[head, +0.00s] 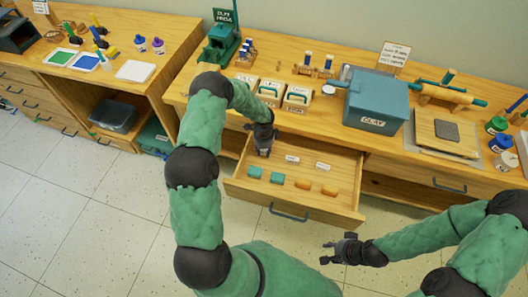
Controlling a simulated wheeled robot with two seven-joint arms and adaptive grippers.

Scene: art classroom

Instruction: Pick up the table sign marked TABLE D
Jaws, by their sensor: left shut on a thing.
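My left gripper (264,151) points down into the back left of the open drawer (342,207). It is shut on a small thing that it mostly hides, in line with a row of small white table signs. Two of these signs show to its right: one beside the gripper (292,159) and one further right (323,166). Their lettering is too small to read, so I cannot tell which is marked TABLE D. My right gripper (328,253) is open and empty in front of the drawer, over the floor.
Teal blocks (277,178) and orange blocks (302,184) lie nearer the drawer front. The counter above holds a teal CLAY box (377,100), white caddies (269,91), a green press (219,45) and a rolling pin (444,92). The tiled floor (110,220) at left is clear.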

